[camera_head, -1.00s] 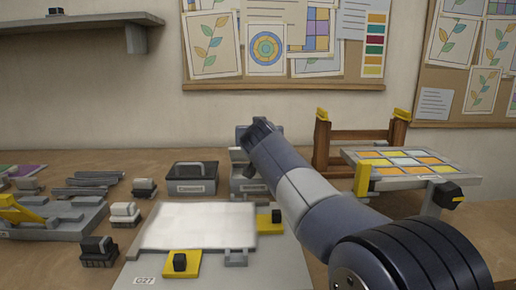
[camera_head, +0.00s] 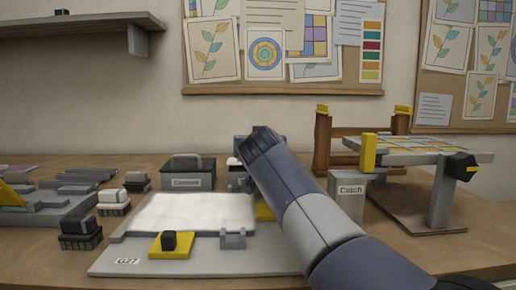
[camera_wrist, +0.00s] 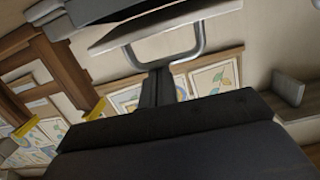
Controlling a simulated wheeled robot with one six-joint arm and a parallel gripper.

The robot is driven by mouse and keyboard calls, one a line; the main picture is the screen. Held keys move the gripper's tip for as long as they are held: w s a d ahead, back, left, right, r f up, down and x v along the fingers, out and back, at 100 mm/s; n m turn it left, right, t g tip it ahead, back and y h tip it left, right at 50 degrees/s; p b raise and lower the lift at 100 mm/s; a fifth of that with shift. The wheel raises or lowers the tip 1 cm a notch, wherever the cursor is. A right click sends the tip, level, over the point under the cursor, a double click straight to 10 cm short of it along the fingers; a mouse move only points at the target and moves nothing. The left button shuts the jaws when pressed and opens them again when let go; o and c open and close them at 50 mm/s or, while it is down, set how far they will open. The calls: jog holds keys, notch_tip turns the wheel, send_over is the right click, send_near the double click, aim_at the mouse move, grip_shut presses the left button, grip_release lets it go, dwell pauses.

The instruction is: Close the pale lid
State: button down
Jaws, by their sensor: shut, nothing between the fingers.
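The pale lid (camera_wrist: 160,27) shows tilted at the top of the wrist view, with a grey loop handle (camera_wrist: 200,45) on it. My gripper (camera_wrist: 157,72) is shut and empty, its dark fingertips close to the handle; I cannot tell whether they touch it. In the head view my gripper (camera_head: 258,140) is at the middle, behind the white sheet. It hides most of a grey box (camera_head: 236,183) there, so the lid's angle and hinge cannot be made out in that view.
In front lies a board (camera_head: 205,262) with a white sheet (camera_head: 190,213) and yellow clamps. To the right are a box marked Catch (camera_head: 347,200), a wooden rack (camera_head: 322,145) and a raised glass panel stand (camera_head: 420,157).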

jog(key=shift+s+f+b, duration=0.3)
jog(key=shift+f+b, duration=0.15)
jog(key=shift+f, duration=0.15)
jog(key=shift+s, duration=0.15)
jog(key=s+r, duration=0.1)
jog(key=s, duration=0.9)
jog(key=shift+s+r, duration=0.2)
jog(key=shift+s, duration=0.05)
jog(key=w+f, duration=0.1)
jog(key=w, duration=0.9)
jog(key=shift+w+f, duration=0.15)
jog(key=shift+w, duration=0.25)
